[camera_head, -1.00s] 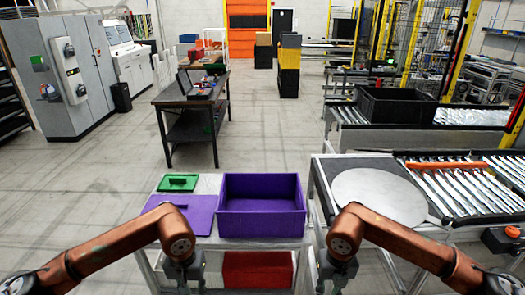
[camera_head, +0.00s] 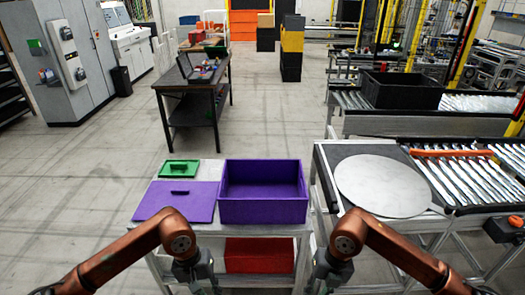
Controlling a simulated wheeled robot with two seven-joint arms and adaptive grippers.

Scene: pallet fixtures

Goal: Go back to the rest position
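My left gripper (camera_head: 197,284) hangs at the front edge of the small table (camera_head: 145,235), below the purple lid; its fingertips are cut off or too small to read. My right gripper (camera_head: 322,284) hangs in front of the gap between the small table and the conveyor station, with its fingers also unclear. Nothing is visibly held by either. The purple box (camera_head: 262,212) stands open and looks empty on the table.
A red box (camera_head: 258,255) sits on the shelf under the table. To the right, a round grey plate (camera_head: 382,185) lies beside a roller conveyor (camera_head: 455,180). A black crate (camera_head: 400,91) stands on the farther conveyor. A dark workbench (camera_head: 190,100) stands behind, with open floor to the left.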

